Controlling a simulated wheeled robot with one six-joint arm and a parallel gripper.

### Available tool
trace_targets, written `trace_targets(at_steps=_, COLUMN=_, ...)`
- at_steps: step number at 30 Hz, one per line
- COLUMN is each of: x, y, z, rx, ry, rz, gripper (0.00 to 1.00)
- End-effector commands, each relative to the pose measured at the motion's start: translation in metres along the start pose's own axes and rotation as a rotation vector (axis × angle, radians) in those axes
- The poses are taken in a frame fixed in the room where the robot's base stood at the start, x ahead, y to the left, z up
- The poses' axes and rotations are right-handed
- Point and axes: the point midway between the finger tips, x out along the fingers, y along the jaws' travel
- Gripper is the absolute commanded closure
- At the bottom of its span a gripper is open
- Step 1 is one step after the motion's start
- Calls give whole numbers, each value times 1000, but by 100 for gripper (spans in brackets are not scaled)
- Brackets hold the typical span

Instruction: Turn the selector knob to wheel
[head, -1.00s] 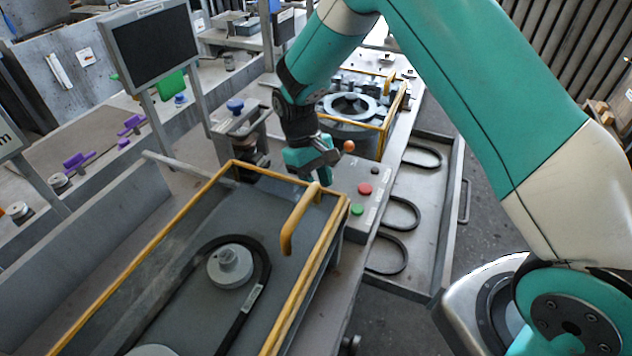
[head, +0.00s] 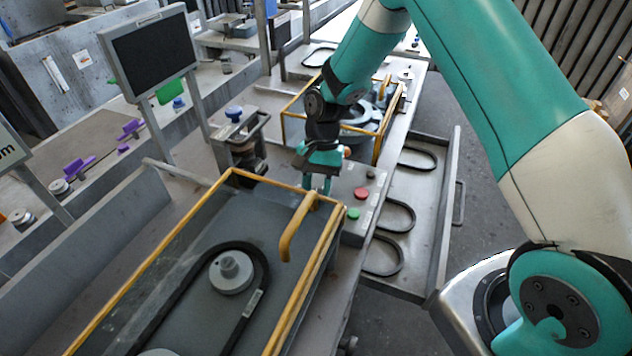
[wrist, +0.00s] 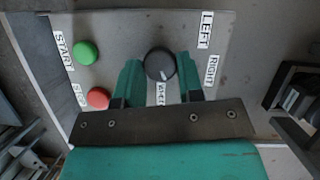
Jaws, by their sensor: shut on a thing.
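The black round selector knob (wrist: 159,64) sits on the grey control panel (wrist: 125,30) in the wrist view. Its white pointer mark is on the lower side, facing roughly towards the WHEEL label (wrist: 161,93). The LEFT label (wrist: 206,30) and RIGHT label (wrist: 212,70) lie to its right. My gripper (wrist: 158,72) has one teal finger on each side of the knob and is shut on it. In the head view my gripper (head: 318,187) points down at the control box (head: 352,234), and it hides the knob.
The green START button (wrist: 85,52) and red STOP button (wrist: 98,97) are close left of my fingers. A yellow-framed cover (head: 290,232) stands in front of the box. Another yellow-framed unit (head: 377,150) stands behind. A tray (head: 424,215) with black belts lies to the right.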

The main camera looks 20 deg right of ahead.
Motion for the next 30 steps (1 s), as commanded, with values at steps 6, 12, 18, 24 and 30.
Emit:
trace_targets(at_steps=6, x=-2, y=2, z=0, rx=175, ry=3, rz=-74, gripper=89)
trace_targets(at_steps=12, x=-2, y=3, z=0, rx=298, ry=3, rz=-126, gripper=89)
trace_targets(at_steps=18, x=-1, y=3, z=0, rx=378, ry=4, rz=-158, gripper=89)
trace_targets(at_steps=24, x=-1, y=3, z=0, rx=415, ry=4, rz=-174, gripper=89)
trace_targets(at_steps=30, x=-1, y=3, z=-1, rx=424, ry=4, rz=-178, gripper=89)
